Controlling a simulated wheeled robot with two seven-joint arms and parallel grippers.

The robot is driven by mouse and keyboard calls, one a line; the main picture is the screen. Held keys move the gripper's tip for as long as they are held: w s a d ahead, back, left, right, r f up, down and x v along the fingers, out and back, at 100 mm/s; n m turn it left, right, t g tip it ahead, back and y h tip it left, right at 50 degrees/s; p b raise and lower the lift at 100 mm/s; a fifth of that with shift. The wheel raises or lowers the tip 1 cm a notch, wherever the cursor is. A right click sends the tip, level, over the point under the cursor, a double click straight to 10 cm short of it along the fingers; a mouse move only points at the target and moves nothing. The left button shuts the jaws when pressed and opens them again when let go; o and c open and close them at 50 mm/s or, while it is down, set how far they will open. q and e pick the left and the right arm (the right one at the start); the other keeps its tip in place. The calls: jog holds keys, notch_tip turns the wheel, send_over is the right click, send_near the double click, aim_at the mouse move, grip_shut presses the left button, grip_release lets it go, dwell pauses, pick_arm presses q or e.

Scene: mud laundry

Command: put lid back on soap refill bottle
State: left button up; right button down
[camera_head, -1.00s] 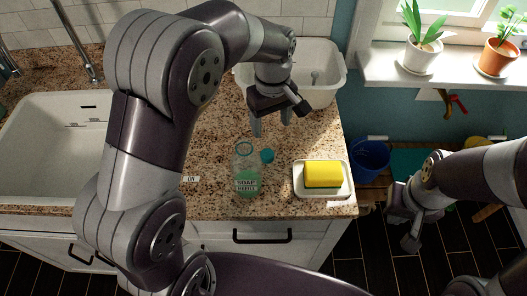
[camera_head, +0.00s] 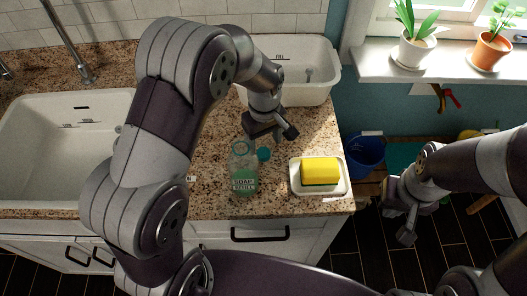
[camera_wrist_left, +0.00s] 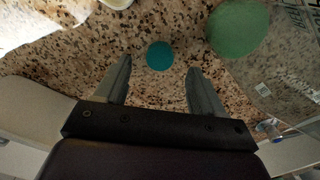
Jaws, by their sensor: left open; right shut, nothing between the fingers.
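The clear soap refill bottle (camera_head: 243,172) stands upright on the granite counter, its mouth open at the top. Its green content also shows in the left wrist view (camera_wrist_left: 238,27). The small teal lid (camera_head: 264,155) lies on the counter just right of the bottle. In the left wrist view the lid (camera_wrist_left: 160,56) lies ahead of and between my left fingertips. My right gripper (camera_head: 400,215) is shut and empty, out over the floor beyond the counter.
A yellow sponge (camera_head: 320,171) sits in a white dish (camera_head: 338,188) right of the bottle. A white tub (camera_head: 318,92) stands behind, and a sink (camera_head: 50,150) is at left. A blue bucket (camera_head: 366,160) is right of the counter.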

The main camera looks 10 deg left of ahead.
aim_at(263, 152)
pick_arm(q)
notch_tip(263, 152, down, 4)
jog(key=shift+w+a+f, duration=0.15)
jog(key=shift+f, duration=0.05)
jog(key=shift+c, duration=0.4)
jog(key=c, duration=1)
jog(key=shift+c, duration=0.2)
notch_tip(263, 152, up, 10)
